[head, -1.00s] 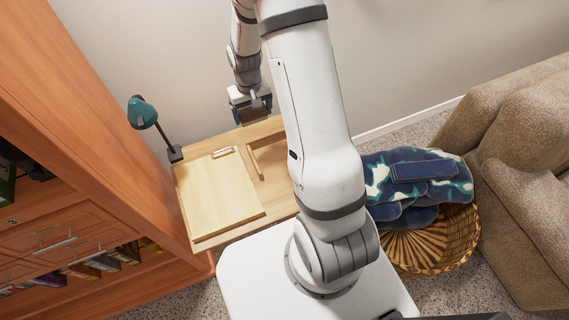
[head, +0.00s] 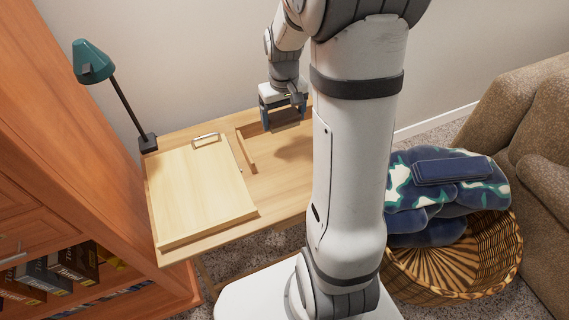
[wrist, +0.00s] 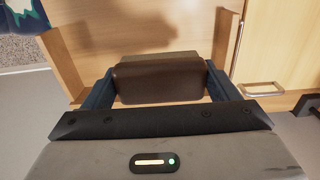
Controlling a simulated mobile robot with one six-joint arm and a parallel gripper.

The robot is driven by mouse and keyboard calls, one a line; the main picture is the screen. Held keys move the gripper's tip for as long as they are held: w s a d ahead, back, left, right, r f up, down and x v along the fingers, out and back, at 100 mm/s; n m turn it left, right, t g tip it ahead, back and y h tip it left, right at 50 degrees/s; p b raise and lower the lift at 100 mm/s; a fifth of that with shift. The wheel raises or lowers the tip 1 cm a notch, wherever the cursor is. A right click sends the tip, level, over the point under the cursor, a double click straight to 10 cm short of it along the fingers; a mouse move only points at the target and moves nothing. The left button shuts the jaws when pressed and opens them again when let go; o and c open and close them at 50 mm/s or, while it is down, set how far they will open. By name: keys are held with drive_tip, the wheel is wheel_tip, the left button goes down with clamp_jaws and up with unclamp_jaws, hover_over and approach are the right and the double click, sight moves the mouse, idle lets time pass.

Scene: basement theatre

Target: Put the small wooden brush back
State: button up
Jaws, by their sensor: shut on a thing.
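My gripper (head: 285,116) is shut on a dark brown block-shaped brush (wrist: 158,80), held level between the two blue-grey fingers. In the head view the brush (head: 286,119) shows only partly beneath the gripper. In the wrist view the ledge (wrist: 229,38) stands just right of the brush. A shadow lies on the desk below. The exact gap between brush and desk is hard to tell.
A raised wooden board (head: 200,195) with a metal clip (head: 206,139) covers the desk's left side. A teal lamp (head: 94,62) stands at the back left corner. A wicker basket (head: 480,265) with blue cloth (head: 440,205) stands right of my arm, beside a sofa (head: 540,130).

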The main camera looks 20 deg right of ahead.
sight(285, 152)
drive_tip(key=shift+s+d+f+b, duration=0.1)
drive_tip(key=shift+f+b, duration=0.1)
drive_tip(key=shift+f, duration=0.2)
drive_tip(key=shift+s+d+f+b, duration=0.1)
drive_tip(key=shift+f+b, duration=0.05)
drive_tip(key=shift+f, duration=0.2)
wheel_tip(285, 152, down, 9)
drive_tip(key=shift+a+f+b, duration=0.1)
drive_tip(key=shift+b, duration=0.8)
drive_tip(key=o, duration=1)
drive_tip(key=shift+f, duration=0.1)
drive_tip(key=shift+o, duration=0.2)
